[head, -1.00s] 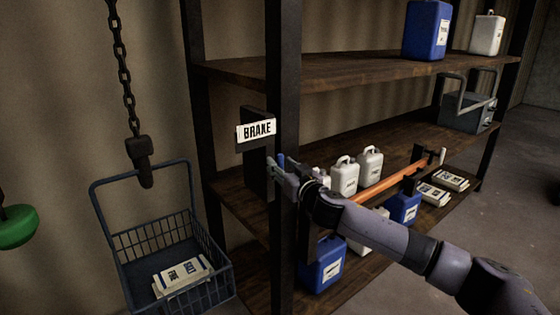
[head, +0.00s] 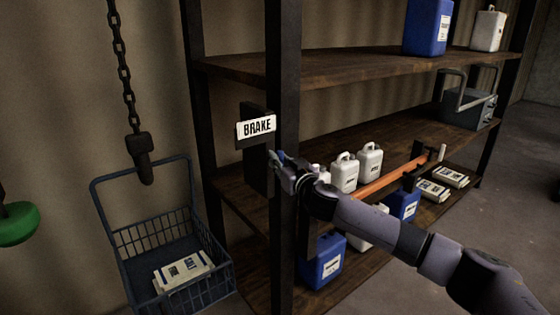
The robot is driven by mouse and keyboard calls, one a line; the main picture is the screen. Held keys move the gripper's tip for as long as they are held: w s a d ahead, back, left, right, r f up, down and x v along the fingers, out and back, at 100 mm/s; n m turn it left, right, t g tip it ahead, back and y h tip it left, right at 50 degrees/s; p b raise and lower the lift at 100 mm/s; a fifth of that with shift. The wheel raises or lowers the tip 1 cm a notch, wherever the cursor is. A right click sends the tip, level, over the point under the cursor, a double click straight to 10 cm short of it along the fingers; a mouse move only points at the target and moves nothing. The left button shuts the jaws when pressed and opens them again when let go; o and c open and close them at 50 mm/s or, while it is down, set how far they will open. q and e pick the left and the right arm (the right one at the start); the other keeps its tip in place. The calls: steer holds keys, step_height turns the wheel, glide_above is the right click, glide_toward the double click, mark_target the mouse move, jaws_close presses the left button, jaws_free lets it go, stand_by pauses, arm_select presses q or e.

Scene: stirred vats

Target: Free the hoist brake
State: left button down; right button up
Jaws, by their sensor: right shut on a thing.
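The white BRAKE sign (head: 256,128) is fixed to a dark plate (head: 256,165) beside the front shelf post. My right gripper (head: 277,160) is just below the sign, at the post, with its arm coming in from the lower right. It is shut on the brake handle, of which at most a small blue bit shows; the jaws and the post hide the rest. A dark chain (head: 122,65) with a hook block (head: 142,160) hangs at the left. The blue wire basket (head: 128,248) stands below it, with printed packets (head: 185,270) inside. My left gripper is not in view.
The wooden shelf (head: 340,65) holds blue (head: 428,27) and white jugs (head: 487,30). Lower boards hold more jugs (head: 345,172), an orange bar (head: 385,180) and a grey metal box (head: 470,108). A green round thing (head: 16,224) is at the left edge. Floor is clear at right.

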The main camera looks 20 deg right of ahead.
jaws_close()
steer(key=n+b, duration=0.1)
steer(key=n, duration=0.2)
steer(key=shift+a+f+t+b, duration=0.2)
steer(key=shift+t+b, duration=0.1)
steer(key=shift+b, duration=0.1)
steer(key=n, duration=0.2)
steer(key=n+y+b, duration=0.1)
steer(key=n, duration=0.1)
steer(key=shift+s+a+n+t+b, duration=0.1)
steer(key=shift+a+n+t+b, duration=0.1)
steer(key=shift+n+t+b, duration=0.15)
steer(key=n+y, duration=0.1)
steer(key=n, duration=0.3)
steer(key=n+y, duration=0.1)
steer(key=n, duration=0.3)
steer(key=f+n+y+b, duration=0.1)
steer(key=n, duration=0.3)
steer(key=shift+s+a, duration=0.1)
steer(key=shift+a, duration=0.2)
steer(key=shift+f+n, duration=0.1)
steer(key=shift+n, duration=0.25)
steer(key=o, duration=0.8)
jaws_free()
steer(key=shift+c, duration=0.2)
